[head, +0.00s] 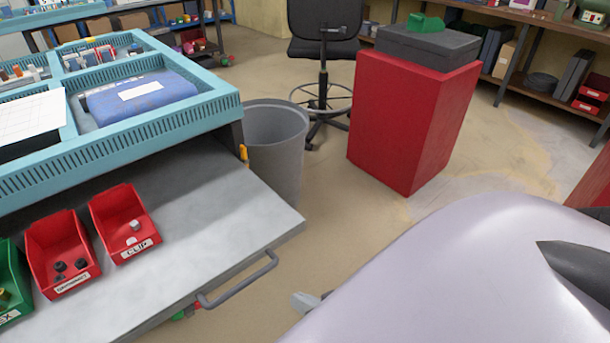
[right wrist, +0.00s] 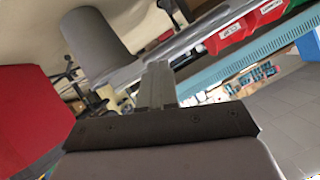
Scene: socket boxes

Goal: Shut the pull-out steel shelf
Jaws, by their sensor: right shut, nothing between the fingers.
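The steel shelf (head: 200,210) is pulled out from under the blue-topped workbench, with a grey bar handle (head: 238,281) along its front edge. Red and green bins stand on it. My right gripper (head: 306,301) is shut and empty, a little to the right of the handle. My own pale arm cover hides most of it. In the right wrist view the shut fingers (right wrist: 157,85) point toward the shelf's edge; I cannot tell whether they touch it. My left gripper is not in view.
A grey waste bin (head: 275,140) stands close beside the shelf's far corner. A red cabinet (head: 405,125) and a black swivel chair (head: 323,45) stand farther back. The red bins (head: 124,222) sit near the shelf's front.

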